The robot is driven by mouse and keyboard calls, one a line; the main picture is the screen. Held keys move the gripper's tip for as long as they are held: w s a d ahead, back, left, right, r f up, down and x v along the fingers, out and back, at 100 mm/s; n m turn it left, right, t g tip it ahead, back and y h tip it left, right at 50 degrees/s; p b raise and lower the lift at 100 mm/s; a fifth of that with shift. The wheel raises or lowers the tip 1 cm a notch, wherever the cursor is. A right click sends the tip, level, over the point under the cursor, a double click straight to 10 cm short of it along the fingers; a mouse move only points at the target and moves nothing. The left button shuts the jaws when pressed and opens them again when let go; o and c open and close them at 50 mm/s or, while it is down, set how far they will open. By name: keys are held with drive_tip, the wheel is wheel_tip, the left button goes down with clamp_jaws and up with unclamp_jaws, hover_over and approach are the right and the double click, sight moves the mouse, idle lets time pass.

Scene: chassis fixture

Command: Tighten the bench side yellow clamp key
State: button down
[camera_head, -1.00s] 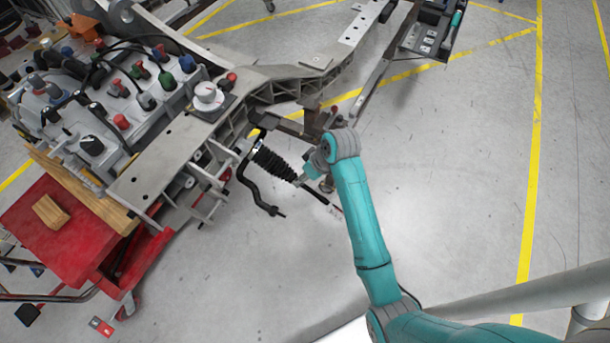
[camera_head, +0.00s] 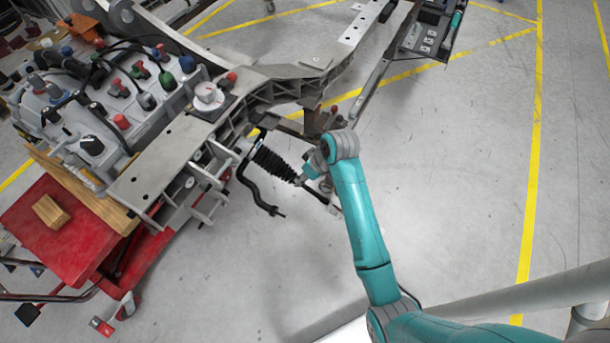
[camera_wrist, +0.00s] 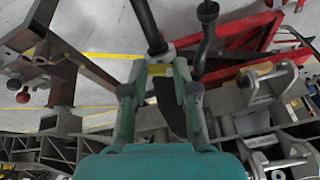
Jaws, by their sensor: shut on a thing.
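A small yellow piece, which looks like the clamp key (camera_wrist: 160,70), sits between my fingertips in the wrist view. My gripper (camera_wrist: 158,88) is shut on it, with one finger on each side. The key is at the grey end of a black rod (camera_wrist: 148,25); I cannot tell its exact turn angle. In the head view my gripper (camera_head: 322,183) is beside the lower end of the ribbed black boot (camera_head: 275,164). The key is hidden there behind my wrist.
The grey chassis frame (camera_head: 165,158) with its brackets is to the left. A bent black bar (camera_head: 258,198) hangs close beside the boot. A red cart (camera_head: 58,232) stands at lower left.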

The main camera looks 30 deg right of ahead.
drive_tip(key=m, duration=0.3)
drive_tip(key=shift+m, duration=0.3)
drive_tip(key=m, duration=0.3)
drive_tip(key=shift+m, duration=0.3)
drive_tip(key=m, duration=0.4)
drive_tip(key=shift+m, duration=0.3)
drive_tip(key=m, duration=0.3)
drive_tip(key=shift+d+m, duration=0.1)
drive_tip(key=shift+m, duration=0.2)
drive_tip(key=m, duration=0.4)
drive_tip(key=shift+m, duration=0.3)
drive_tip(key=m, duration=0.3)
drive_tip(key=shift+m, duration=0.3)
drive_tip(key=m, duration=0.4)
drive_tip(key=shift+t, duration=0.4)
drive_tip(key=shift+m, duration=1.8)
